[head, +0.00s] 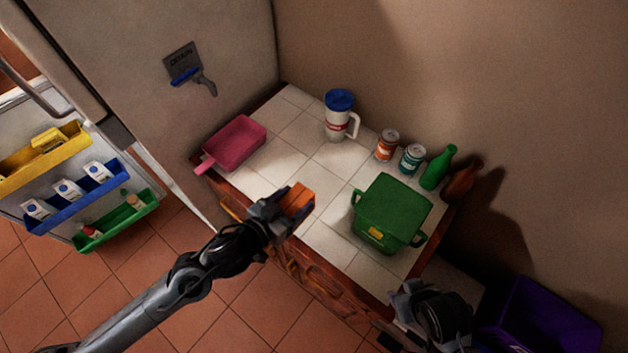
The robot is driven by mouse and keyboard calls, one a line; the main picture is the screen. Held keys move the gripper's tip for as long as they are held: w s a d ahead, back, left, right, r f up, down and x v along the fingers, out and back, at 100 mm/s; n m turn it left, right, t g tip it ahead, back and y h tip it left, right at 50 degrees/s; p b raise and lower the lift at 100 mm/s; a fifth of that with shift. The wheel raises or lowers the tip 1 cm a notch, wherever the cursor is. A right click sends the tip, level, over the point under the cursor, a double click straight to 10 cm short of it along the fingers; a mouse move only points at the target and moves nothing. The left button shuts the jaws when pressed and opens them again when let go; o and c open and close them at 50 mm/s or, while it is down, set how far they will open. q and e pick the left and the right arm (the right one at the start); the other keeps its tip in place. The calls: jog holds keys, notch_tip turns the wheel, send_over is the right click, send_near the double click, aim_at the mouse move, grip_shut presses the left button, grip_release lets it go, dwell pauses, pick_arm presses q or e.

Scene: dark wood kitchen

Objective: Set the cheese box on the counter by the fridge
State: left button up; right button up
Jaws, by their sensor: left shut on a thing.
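My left gripper (279,205) is shut on a small orange-brown block, which I take for the cheese box (299,198). It holds the box over the front part of the white tiled counter (320,228). I cannot tell whether the box touches the tiles. The fridge (130,50) stands at the left end of the counter, with its door open. My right gripper (415,297) is near the counter's front right corner. Its fingers are dark and I cannot tell whether they are open.
A pink pan (236,143) lies at the counter's fridge end. A blue-lidded jug (339,116), cans (387,145), bottles (439,168) and a green pot (390,212) stand along the back and right. Door bins (75,197) hold cartons. Bare tiles lie between pan and pot.

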pick_arm(q)
jog(key=shift+w+d+f+b, duration=0.15)
jog(key=shift+w+d+f, duration=0.15)
jog(key=shift+w+f, duration=1.3)
jog(key=shift+w+d+f+b, duration=0.15)
jog(key=shift+w+d+f, duration=0.2)
jog(key=shift+w+f, duration=1.25)
jog(key=shift+w+d+f+b, duration=0.15)
jog(key=shift+w+d+f, duration=0.15)
jog(key=shift+w+f, duration=1.25)
jog(key=shift+f, duration=0.15)
jog(key=shift+f, duration=0.15)
jog(key=o, duration=1.2)
